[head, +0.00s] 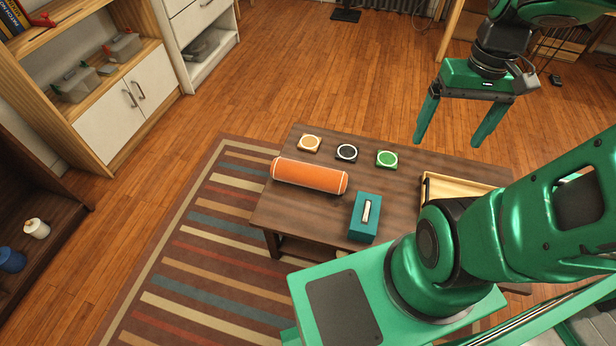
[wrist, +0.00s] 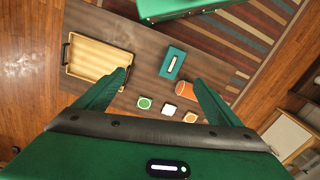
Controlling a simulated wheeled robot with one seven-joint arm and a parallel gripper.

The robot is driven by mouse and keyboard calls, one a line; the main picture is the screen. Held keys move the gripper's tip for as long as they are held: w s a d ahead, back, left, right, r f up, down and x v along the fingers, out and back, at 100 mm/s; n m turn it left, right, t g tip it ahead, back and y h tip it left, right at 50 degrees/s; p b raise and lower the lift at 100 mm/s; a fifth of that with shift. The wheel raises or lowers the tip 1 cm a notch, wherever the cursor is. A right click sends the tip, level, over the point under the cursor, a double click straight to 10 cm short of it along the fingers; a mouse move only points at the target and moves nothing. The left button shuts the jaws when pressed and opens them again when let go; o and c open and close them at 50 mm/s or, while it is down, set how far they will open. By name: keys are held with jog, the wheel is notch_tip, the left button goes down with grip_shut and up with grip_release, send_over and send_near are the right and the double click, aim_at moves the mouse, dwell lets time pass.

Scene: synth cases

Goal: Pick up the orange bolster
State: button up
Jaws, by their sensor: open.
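The orange bolster (head: 308,175) is a cylinder with pale bands near its ends. It lies on its side on the left part of the dark wooden table (head: 290,212). My gripper (head: 447,140) is open and empty, raised above the right side of the table, to the right of the bolster and apart from it. In the wrist view the bolster (wrist: 186,89) shows just beside my right-hand finger, partly hidden by it. The two green fingers (wrist: 162,80) are spread wide.
Three small coasters, orange (head: 309,143), black (head: 346,152) and green (head: 386,159), lie behind the bolster. A teal box (head: 365,217) stands at its front right. A wooden tray (head: 425,190) is at the table's right, partly hidden by my arm.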

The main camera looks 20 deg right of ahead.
jog(key=w+f+n+y, duration=0.1)
jog(key=w+f+n, duration=0.5)
jog(key=w, duration=0.4)
jog(key=n+t+y, duration=0.6)
jog(key=n+y, duration=0.3)
send_near(315, 174)
jog(key=shift+w+d+f, duration=0.45)
jog(key=shift+d+f, duration=0.05)
jog(key=shift+d, duration=0.25)
jog(key=shift+w+a+f+t, duration=0.25)
jog(key=shift+a+f+t, duration=0.1)
jog(key=shift+f+t, duration=0.1)
jog(key=x, duration=0.5)
jog(key=shift+s+f+x, duration=0.15)
jog(key=shift+s+x, duration=0.05)
jog(key=shift+x, duration=1.15)
jog(key=shift+s+f+x, duration=0.1)
jog(key=shift+s+x, duration=0.05)
jog(key=shift+x, duration=1.15)
jog(key=shift+c, duration=0.3)
